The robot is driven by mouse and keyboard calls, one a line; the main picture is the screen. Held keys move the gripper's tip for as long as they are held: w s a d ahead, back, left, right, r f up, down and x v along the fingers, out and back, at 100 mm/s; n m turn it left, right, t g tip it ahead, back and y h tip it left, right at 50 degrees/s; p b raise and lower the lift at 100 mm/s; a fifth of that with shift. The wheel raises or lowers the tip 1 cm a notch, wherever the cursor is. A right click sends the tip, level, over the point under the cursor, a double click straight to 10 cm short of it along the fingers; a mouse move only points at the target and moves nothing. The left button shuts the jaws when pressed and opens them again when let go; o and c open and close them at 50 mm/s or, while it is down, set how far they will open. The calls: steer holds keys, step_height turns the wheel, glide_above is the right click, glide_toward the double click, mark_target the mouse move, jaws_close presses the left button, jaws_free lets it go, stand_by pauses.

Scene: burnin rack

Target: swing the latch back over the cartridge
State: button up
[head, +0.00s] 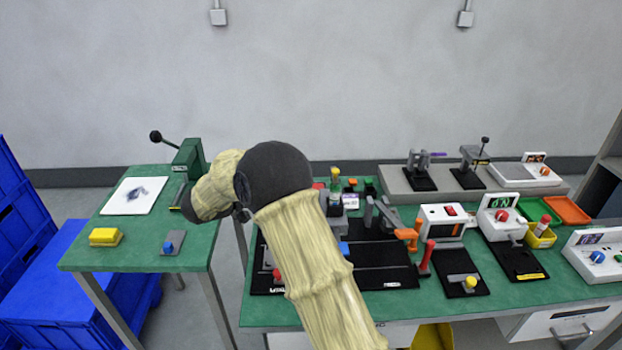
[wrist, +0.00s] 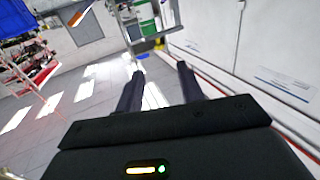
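My gripper (wrist: 160,72) shows in the wrist view with its two dark fingers apart and nothing between them. In the head view my sleeved arm reaches up to the left, and I cannot make out the fingertips. An orange-handled lever (head: 406,234), which may be the latch, stands on a grey upright at the right of a black fixture plate (head: 388,277) on the green bench. I cannot tell which part is the cartridge; my arm hides part of the fixture. My gripper is well to the left of the lever and apart from it.
A red upright handle (head: 426,257) and a white box with a screen (head: 442,222) stand right of the fixture. A side table at left holds a yellow block (head: 105,237) and a green press (head: 188,158). Blue crates (head: 42,262) are at far left.

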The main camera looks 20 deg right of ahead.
steer(key=shift+s+a, duration=0.2)
steer(key=shift+a, duration=1.75)
steer(key=w+r+n+t+y+p, duration=0.4)
steer(key=w+r+n+t+y, duration=0.45)
steer(key=t, duration=0.45)
steer(key=s+d+f+n+g+y+p, duration=0.1)
steer(key=s+f+n+g+y+p, duration=0.1)
steer(key=s, duration=0.8)
steer(key=s+f+n+g+y+p, duration=0.2)
steer(key=s+f+n+g+y, duration=0.1)
steer(key=s, duration=0.8)
steer(key=s+d+f+n+g+y+p, duration=0.1)
steer(key=s+f+n+g+y+p, duration=0.1)
steer(key=s+f+g, duration=0.4)
steer(key=s+n+g+y, duration=0.1)
steer(key=s+y, duration=0.1)
steer(key=s, duration=0.2)
steer(key=shift+s+d+f, duration=0.2)
steer(key=shift+s+d, duration=0.1)
steer(key=shift+d, duration=0.05)
steer(key=shift+y, duration=0.25)
